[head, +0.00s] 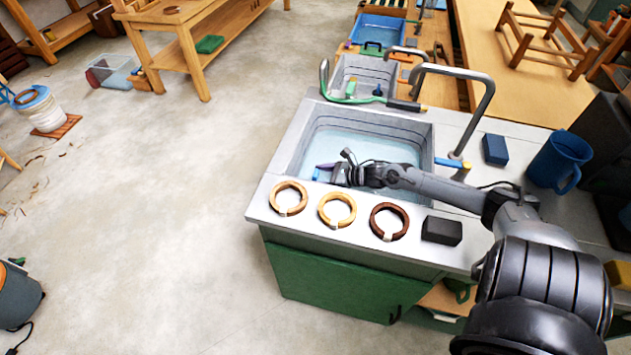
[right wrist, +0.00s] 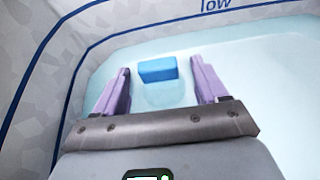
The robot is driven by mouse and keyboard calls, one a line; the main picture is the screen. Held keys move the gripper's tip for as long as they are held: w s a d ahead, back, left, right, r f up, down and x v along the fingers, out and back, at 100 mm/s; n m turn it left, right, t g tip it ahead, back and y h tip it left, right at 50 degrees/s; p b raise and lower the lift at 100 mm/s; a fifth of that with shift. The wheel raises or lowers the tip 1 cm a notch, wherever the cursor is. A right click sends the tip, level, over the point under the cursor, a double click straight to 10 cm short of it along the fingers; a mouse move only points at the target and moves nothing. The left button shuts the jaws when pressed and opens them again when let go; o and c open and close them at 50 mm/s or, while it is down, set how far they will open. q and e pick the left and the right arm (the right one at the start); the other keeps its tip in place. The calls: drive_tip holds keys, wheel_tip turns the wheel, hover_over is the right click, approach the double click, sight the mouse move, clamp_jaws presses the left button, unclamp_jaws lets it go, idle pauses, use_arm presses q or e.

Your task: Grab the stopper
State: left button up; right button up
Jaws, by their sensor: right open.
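The stopper shows in the right wrist view as a bright blue block (right wrist: 158,70) above a faint pale round shape under the water. In the head view, a small blue piece (head: 327,166) at the tip of my right gripper appears to be the same thing, mostly hidden. My right gripper (head: 321,171) reaches into the sink from the right, low near its front left. In the right wrist view its purple fingers (right wrist: 160,75) are open, one on each side of the blue block, with gaps on both sides. My left gripper is not in view.
The sink (head: 432,150) holds pale blue water, with walls around the gripper. Several rings, including a dark brown one (head: 374,222), and a black block (head: 441,231) lie along the front ledge. A metal faucet (head: 487,100) arches behind; a blue mug (head: 556,160) stands right.

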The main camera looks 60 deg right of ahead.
drive_tip(key=shift+x, duration=0.85)
drive_tip(key=c, duration=1.1)
